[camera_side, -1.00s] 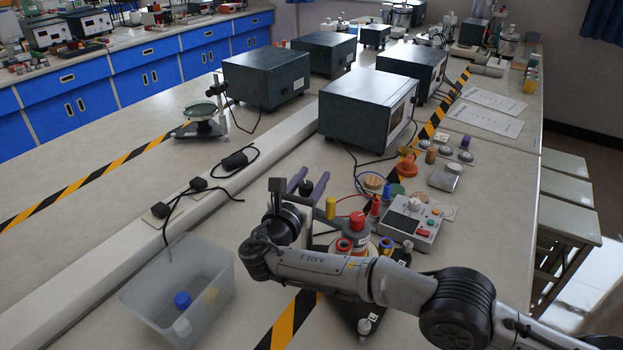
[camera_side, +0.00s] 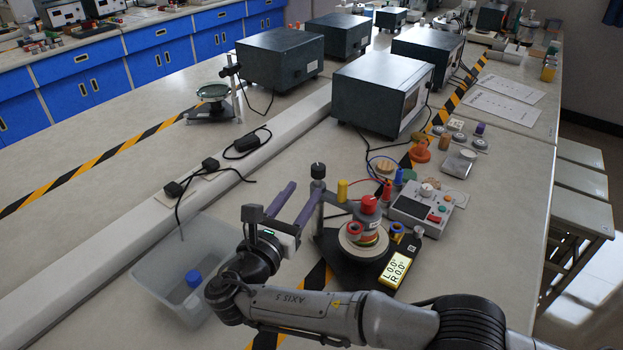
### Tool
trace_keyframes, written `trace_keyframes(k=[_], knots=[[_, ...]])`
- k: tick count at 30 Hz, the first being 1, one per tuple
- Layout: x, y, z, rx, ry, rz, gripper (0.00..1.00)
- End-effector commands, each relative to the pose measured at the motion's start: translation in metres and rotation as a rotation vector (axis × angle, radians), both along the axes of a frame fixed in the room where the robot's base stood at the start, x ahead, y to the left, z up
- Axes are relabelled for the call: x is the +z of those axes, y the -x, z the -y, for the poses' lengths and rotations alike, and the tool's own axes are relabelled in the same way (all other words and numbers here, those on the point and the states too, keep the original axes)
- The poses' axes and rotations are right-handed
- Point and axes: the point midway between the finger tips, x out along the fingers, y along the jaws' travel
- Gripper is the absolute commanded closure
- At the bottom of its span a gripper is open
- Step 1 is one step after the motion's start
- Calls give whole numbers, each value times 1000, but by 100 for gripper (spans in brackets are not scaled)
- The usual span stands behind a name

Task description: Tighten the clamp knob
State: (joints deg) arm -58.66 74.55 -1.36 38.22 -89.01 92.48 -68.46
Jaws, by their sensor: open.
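My gripper (camera_side: 304,189) is open, its two purple fingers pointing up and away from the camera. No object shows between them. A black knob (camera_side: 318,170) tops a grey post just beyond the right fingertip; I cannot tell whether they touch, or whether this is the clamp knob. To the right, a black base (camera_side: 340,253) carries a pale disc (camera_side: 349,241) with a stack topped by a red knob (camera_side: 369,204). A lit yellow display (camera_side: 395,268) on the base reads L 0.0 and R 0.0. My arm hides the base's front.
A clear bin (camera_side: 160,275) with a blue-capped item stands left of my arm. A raised trunking with black plugs (camera_side: 210,164) runs behind it. A control box (camera_side: 421,208) and small colored parts stand right of the base. Dark instrument boxes (camera_side: 381,92) stand farther back.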

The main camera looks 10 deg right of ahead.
Motion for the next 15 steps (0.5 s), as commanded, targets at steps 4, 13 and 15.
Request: trace_keyframes(k=[4, 13, 15], knots=[[0, 13, -9, 2, 1, -1, 51], [0, 18, -12, 0, 1, -1, 51], [0, 17, -12, 0, 1, -1, 51]])
